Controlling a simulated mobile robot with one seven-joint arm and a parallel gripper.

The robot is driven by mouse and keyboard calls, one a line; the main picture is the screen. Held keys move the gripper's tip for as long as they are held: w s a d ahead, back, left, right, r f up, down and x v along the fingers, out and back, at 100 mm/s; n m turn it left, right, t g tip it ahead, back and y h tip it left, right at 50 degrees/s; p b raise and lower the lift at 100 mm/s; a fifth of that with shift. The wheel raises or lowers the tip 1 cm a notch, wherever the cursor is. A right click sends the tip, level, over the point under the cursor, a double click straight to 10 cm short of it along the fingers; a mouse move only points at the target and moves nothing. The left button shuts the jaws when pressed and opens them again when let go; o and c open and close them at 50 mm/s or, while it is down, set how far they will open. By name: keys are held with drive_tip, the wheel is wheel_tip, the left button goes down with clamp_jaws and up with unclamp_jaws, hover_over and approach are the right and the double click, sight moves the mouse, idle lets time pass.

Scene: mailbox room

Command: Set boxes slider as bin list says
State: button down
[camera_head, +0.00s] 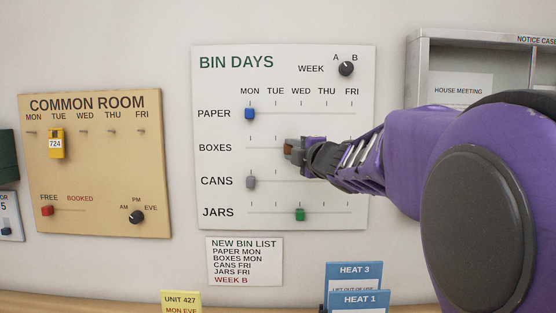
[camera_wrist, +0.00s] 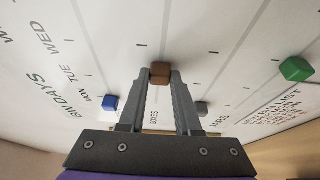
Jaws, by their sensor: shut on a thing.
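The bin list (camera_head: 244,262) reads PAPER MON, BOXES MON, CANS FRI, JARS FRI, WEEK B. On the BIN DAYS board (camera_head: 220,85), the brown boxes slider (camera_head: 288,149) is between the TUE and WED columns of the BOXES row. My gripper (camera_head: 293,149) is shut on this slider and partly hides it. In the wrist view the brown knob (camera_wrist: 160,72) sits between both fingertips (camera_wrist: 160,77), against the board. The right part of the BOXES row is hidden behind my arm.
The blue paper slider (camera_head: 250,114) and grey cans slider (camera_head: 251,182) are at MON; the green jars slider (camera_head: 300,215) is at WED. A week dial (camera_head: 346,68) is top right. The COMMON ROOM board (camera_head: 100,190) hangs left; a notice case (camera_head: 470,60) is right.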

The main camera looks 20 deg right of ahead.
sight(246, 148)
drive_tip(key=a+b, duration=0.1)
drive_tip(key=a, duration=0.1)
drive_tip(key=w+a+b, duration=0.1)
drive_tip(key=a, duration=0.2)
drive_tip(key=w+a+b, duration=0.1)
drive_tip(key=a, duration=0.2)
drive_tip(key=shift+w+a+f, duration=0.1)
drive_tip(key=shift+w+a, duration=0.1)
drive_tip(key=shift+w+a+b, duration=0.1)
drive_tip(key=shift+a+b, duration=0.2)
drive_tip(key=shift+a, duration=0.15)
drive_tip(key=shift+r, duration=0.2)
drive_tip(key=c, duration=0.6)
unclamp_jaws()
drive_tip(key=shift+w+a, duration=0.1)
drive_tip(key=shift+a, duration=0.05)
drive_tip(key=shift+f, duration=0.1)
